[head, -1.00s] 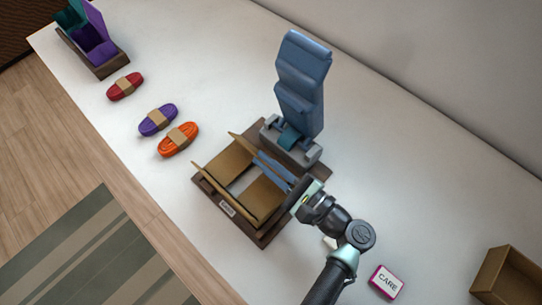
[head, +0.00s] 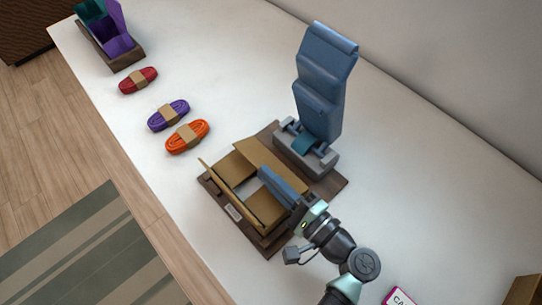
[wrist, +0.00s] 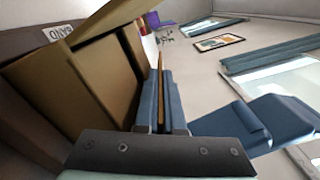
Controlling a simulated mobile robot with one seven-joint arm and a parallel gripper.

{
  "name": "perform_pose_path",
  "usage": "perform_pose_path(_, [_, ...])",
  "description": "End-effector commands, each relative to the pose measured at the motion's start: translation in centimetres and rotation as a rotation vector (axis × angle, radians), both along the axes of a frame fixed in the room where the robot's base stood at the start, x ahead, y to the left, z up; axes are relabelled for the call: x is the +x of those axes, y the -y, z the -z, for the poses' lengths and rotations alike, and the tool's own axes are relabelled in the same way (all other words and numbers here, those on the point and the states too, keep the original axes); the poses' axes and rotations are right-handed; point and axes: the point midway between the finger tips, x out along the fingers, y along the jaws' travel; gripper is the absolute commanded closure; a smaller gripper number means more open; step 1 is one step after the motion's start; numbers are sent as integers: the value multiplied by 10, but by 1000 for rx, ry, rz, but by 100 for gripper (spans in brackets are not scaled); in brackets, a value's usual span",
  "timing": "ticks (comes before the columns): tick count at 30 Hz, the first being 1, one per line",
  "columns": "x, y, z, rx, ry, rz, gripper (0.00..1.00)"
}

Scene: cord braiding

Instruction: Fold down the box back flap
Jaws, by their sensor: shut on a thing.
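The open brown cardboard box (head: 252,223) sits in a dark wooden tray (head: 332,188). Its left flap (head: 237,165) and right flap (head: 267,206) lie folded inward, with a pale gap between them. The front flap (head: 222,181) stands raised. The back flap (head: 262,156) stands raised on the far side, in a slanting strip. My gripper (head: 272,180) is at the back of the box, reaching in from the right. In the wrist view, its two blue fingers are shut on the back flap (wrist: 160,88), whose thin edge shows between them. The fingers hide part of the flap.
A tall blue padded stand (head: 325,85) on a grey bracket rises close behind the box. Orange (head: 187,136), purple (head: 168,115) and red (head: 138,80) cord bundles lie to the left. A CARE card (head: 399,298) lies front right. The table behind the stand is clear.

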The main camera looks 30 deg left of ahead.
Motion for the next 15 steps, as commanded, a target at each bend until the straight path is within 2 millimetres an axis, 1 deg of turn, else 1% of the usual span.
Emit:
perform_pose_path(13, [0,0,0,-3,11,1,100])
perform_pose_path(15, [0,0,0,-3,11,1,85])
